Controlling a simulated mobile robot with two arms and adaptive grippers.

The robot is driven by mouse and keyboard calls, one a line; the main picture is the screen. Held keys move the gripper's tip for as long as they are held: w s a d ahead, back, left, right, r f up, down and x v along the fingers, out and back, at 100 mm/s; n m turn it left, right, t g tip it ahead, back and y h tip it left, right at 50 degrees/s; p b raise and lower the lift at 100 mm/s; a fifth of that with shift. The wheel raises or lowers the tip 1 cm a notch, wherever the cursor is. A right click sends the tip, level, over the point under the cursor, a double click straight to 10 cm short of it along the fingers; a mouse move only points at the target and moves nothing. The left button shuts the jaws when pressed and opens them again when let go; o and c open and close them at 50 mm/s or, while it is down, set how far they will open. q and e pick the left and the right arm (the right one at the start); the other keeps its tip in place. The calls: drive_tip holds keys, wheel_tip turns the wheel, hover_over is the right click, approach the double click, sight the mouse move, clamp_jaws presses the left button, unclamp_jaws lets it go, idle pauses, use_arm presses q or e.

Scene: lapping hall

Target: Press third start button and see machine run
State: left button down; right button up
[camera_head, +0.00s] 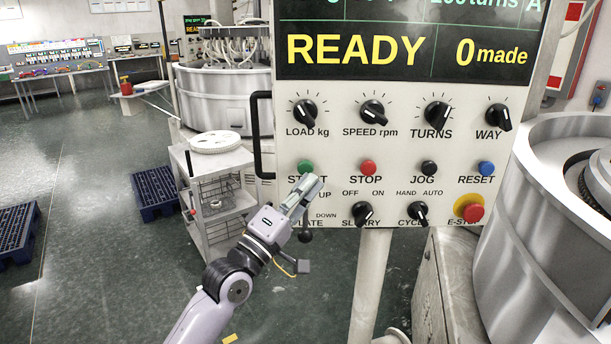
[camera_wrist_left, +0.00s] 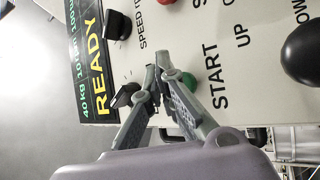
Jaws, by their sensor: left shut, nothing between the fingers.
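A pale control panel (camera_head: 335,215) fills the right middle of the head view. Its display (camera_head: 400,52) reads READY and 0 made. The green START button (camera_head: 305,166) is at the left of its button row. My left gripper (camera_head: 314,182) is shut and empty, its tips just below and right of that button in the picture. In the left wrist view the shut fingers (camera_wrist_left: 160,66) are beside the green button (camera_wrist_left: 190,81) and cover part of it. I cannot tell whether they touch it. My right gripper is not in view.
Red STOP (camera_head: 368,167), black JOG (camera_head: 429,168) and blue RESET (camera_head: 487,168) buttons share the row. The red E-STOP (camera_head: 473,212) is lower right. A black-knobbed lever (camera_head: 305,236) is below my gripper. A large metal drum (camera_head: 550,235) stands at right, a cart (camera_head: 222,205) at left.

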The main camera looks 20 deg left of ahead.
use_arm(q)
drive_tip(key=shift+w+a, duration=0.15)
drive_tip(key=shift+w, duration=0.3)
idle(1.1)
drive_tip(key=shift+w, duration=0.1)
drive_tip(key=shift+w+a, duration=0.15)
drive_tip(key=shift+w, duration=0.15)
drive_tip(key=shift+w+a+b, duration=0.15)
drive_tip(key=shift+w+b, duration=0.3)
idle(0.8)
drive_tip(key=shift+r, duration=0.1)
drive_tip(key=shift+s+d+p, duration=0.25)
drive_tip(key=shift+s+p, duration=0.4)
drive_tip(key=shift+s, duration=0.25)
